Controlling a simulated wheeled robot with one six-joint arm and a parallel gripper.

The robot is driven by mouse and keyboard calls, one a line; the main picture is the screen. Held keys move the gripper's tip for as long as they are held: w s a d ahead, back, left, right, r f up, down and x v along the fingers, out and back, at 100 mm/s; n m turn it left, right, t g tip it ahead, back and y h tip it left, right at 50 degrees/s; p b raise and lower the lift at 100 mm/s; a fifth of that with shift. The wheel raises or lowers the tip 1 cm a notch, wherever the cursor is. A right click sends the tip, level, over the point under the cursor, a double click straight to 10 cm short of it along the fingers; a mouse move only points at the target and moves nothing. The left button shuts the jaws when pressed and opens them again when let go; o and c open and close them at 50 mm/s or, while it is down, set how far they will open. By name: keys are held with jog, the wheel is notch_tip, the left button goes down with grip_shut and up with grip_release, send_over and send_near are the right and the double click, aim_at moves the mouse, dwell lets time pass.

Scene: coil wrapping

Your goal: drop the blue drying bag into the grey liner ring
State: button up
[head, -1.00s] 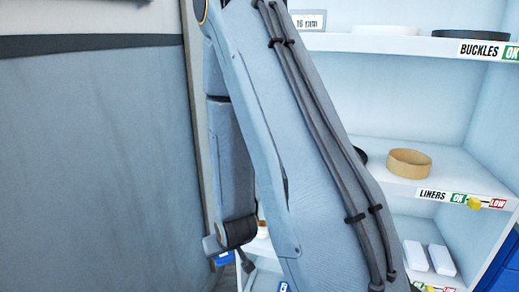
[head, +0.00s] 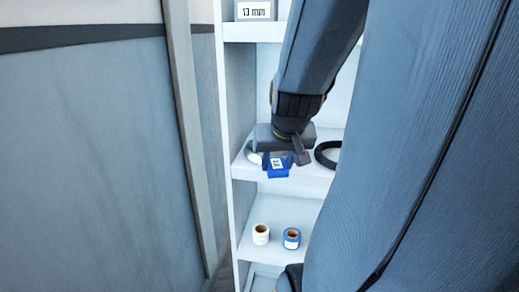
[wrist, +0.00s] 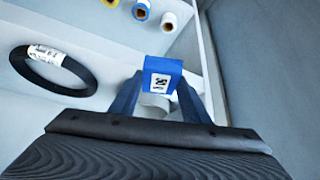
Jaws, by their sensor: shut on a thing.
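The blue drying bag (head: 278,168), a small blue packet with a white printed label, hangs below my gripper (head: 284,157) in front of a white shelf. In the wrist view the bag (wrist: 160,76) sits between the two fingers of my gripper (wrist: 158,88), which is shut on it. A pale grey-white ring-like thing (head: 254,157) is just left of the gripper at the shelf. In the wrist view a pale round thing (wrist: 153,102) shows partly behind the bag. I cannot tell for sure that it is the grey liner ring; the bag and fingers hide much of it.
A black ring (head: 327,155) lies on the same shelf to the right; its white label shows in the wrist view (wrist: 46,55). White and blue spools (head: 261,234) stand on the shelf below. A grey panel (head: 100,160) fills the left. My arm hides the right side.

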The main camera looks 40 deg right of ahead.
aim_at(281, 162)
jog(key=shift+s+d+r+m, duration=0.2)
jog(key=shift+s+r, duration=0.1)
jog(key=shift+r, duration=0.3)
jog(key=shift+s+d+r+m, duration=0.15)
jog(key=shift+s+r, duration=0.1)
jog(key=shift+r, duration=0.35)
jog(key=p, duration=0.1)
jog(key=w+p, duration=0.1)
jog(key=p, duration=0.1)
jog(key=shift+w+d+r, duration=0.1)
jog(key=shift+d+r, duration=0.1)
jog(key=shift+d, duration=0.2)
jog(key=shift+w+d+p, duration=0.25)
jog(key=shift+w+p, duration=0.2)
jog(key=shift+p, duration=0.65)
jog(key=w+d, duration=0.2)
jog(key=w, duration=0.2)
jog(key=w+d+p, duration=0.1)
jog(key=w+d, duration=0.2)
jog(key=w, duration=0.1)
jog(key=w+d+p, duration=0.1)
jog(key=w+d, duration=0.2)
jog(key=w, duration=0.1)
jog(key=shift+w+d+f, duration=0.2)
jog(key=shift+w+f, duration=0.05)
jog(key=shift+w, duration=0.1)
jog(key=shift+f+p, duration=0.65)
jog(key=shift+f, duration=1.1)
jog(key=shift+f, duration=0.35)
jog(key=shift+f, duration=0.25)
